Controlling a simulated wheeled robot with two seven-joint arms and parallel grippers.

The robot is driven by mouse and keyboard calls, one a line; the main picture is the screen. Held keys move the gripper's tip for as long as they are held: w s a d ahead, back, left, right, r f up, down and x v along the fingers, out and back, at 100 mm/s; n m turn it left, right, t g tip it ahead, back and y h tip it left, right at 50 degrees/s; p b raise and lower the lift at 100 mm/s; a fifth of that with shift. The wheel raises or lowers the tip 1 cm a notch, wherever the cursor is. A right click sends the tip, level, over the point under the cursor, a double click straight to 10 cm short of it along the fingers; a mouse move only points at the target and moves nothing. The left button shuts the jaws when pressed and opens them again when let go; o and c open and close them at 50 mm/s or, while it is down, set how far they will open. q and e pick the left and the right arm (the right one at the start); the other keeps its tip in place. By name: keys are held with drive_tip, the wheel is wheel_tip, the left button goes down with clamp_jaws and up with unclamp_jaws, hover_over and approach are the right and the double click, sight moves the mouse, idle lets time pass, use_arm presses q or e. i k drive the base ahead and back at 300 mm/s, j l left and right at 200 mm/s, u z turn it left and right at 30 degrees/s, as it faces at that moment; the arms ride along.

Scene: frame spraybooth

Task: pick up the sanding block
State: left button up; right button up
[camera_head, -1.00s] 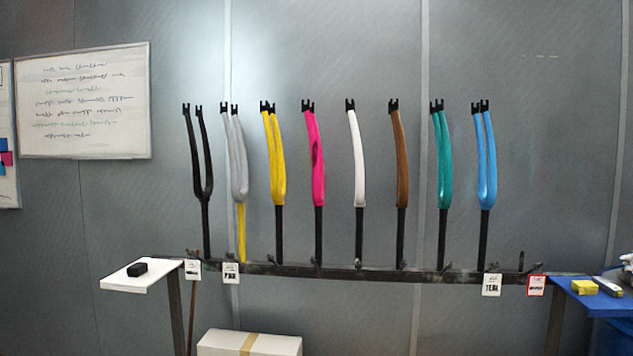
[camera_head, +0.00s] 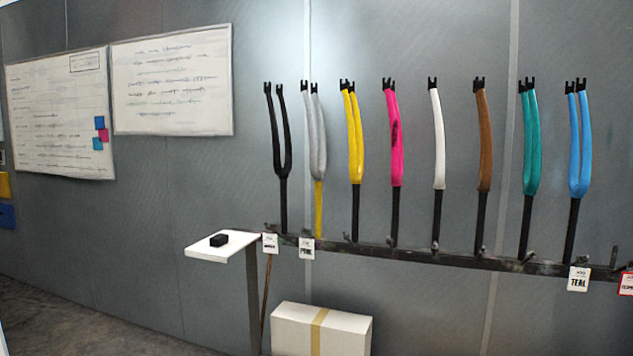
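A small black block (camera_head: 219,240) lies flat on a white shelf (camera_head: 207,251) left of the fork rack. It looks like the sanding block, but at this size I cannot tell for certain. Nothing touches it except the shelf under it. Neither of my grippers shows in the head view.
Several coloured bike forks stand on a dark rail (camera_head: 405,253) along the grey wall, with tags hanging below. A white taped box (camera_head: 343,335) stands below the rail. A dark post (camera_head: 252,305) supports the shelf. Floor (camera_head: 70,315) at the lower left is clear.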

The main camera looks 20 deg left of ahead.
sight(219, 240)
drive_tip(key=i+j, duration=0.35)
drive_tip(key=i+j+z, duration=0.1)
drive_tip(key=i+j, duration=0.3)
drive_tip(key=j, duration=0.2)
drive_tip(key=i+j, duration=0.35)
drive_tip(key=j, duration=0.15)
drive_tip(key=i+j, duration=0.35)
drive_tip(key=j, duration=0.15)
drive_tip(key=i+j+z, duration=0.1)
drive_tip(key=i+j, duration=0.25)
drive_tip(key=j, duration=0.1)
